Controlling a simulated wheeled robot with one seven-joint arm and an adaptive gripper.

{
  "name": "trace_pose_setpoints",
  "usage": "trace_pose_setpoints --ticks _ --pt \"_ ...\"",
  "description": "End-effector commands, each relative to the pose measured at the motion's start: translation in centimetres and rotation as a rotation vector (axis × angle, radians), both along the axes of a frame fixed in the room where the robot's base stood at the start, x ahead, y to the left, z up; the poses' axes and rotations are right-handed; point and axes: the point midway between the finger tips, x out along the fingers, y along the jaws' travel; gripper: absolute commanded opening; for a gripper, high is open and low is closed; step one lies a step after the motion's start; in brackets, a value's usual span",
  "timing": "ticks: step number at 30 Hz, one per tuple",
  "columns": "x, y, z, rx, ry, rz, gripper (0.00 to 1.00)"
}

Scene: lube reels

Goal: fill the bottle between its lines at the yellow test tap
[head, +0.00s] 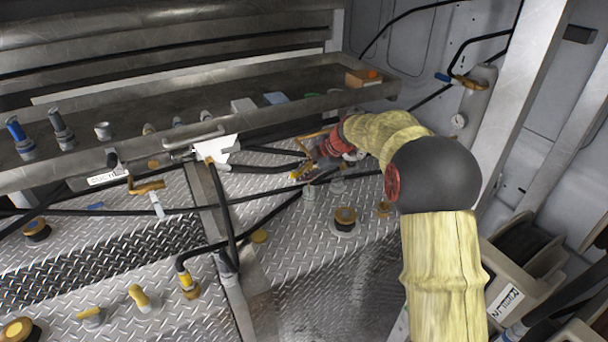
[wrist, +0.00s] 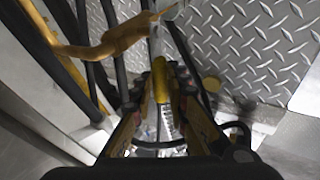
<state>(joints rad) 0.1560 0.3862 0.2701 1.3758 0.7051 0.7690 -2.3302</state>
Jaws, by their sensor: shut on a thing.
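My gripper (wrist: 163,95) is shut, its two fingers on either side of a narrow clear piece that looks like the bottle (wrist: 168,124). Faint marks show on the bottle, but I cannot read its lines or any liquid level. The yellow end of a tap pipe (wrist: 160,82) stands close to the bottle between the fingertips. I cannot tell whether they touch. An orange-yellow lever (wrist: 115,40) crosses the pipe above. In the head view my gripper (head: 308,170) is small, below the shelf, near a yellow fitting, and the bottle cannot be made out.
A metal shelf (head: 215,125) with fittings and small boxes runs above and behind my gripper. Dark hoses (head: 265,214) cross the tread-plate deck (head: 300,262). A black-and-orange cap (head: 345,218) stands nearby. A grey cylinder with a gauge (head: 474,105) is at the back right.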

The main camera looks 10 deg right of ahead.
Motion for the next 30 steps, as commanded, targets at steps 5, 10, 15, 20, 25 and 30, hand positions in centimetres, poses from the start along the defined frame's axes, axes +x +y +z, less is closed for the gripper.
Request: trace_pose_setpoints --ticks 5,10,15,20,25,30 --pt "0.07 -0.17 -0.09 0.011 0.003 -0.002 0.0" --pt "0.14 -0.37 -0.01 0.058 0.014 -0.002 0.0" --pt "0.17 -0.57 0.28 0.106 0.028 -0.003 0.0" --pt "0.16 -0.55 0.54 0.119 0.031 -0.001 0.0" --pt "0.15 -0.53 0.59 0.119 0.032 -0.001 0.0" --pt "0.15 -0.53 0.59 0.119 0.031 -0.001 0.0"
